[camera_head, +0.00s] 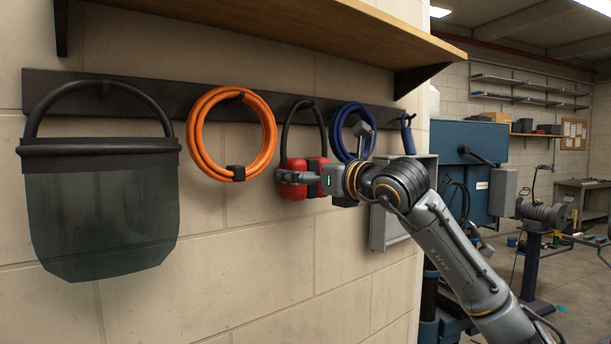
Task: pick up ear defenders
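The ear defenders (293,190) have red cups and a black headband, and hang from a hook on the dark wall rail. My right gripper (285,177) reaches in from the right at cup height. Its fingers overlap the red cups in the view and hide part of them. I cannot tell whether the fingers touch the cups, or whether they are open or shut. My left gripper is not in view.
A face shield (100,210) and an orange coiled hose (197,133) hang to the left. A blue coil (338,128) hangs close on the right. A wooden shelf (300,25) juts out above. A grey wall box (388,228) is behind my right arm.

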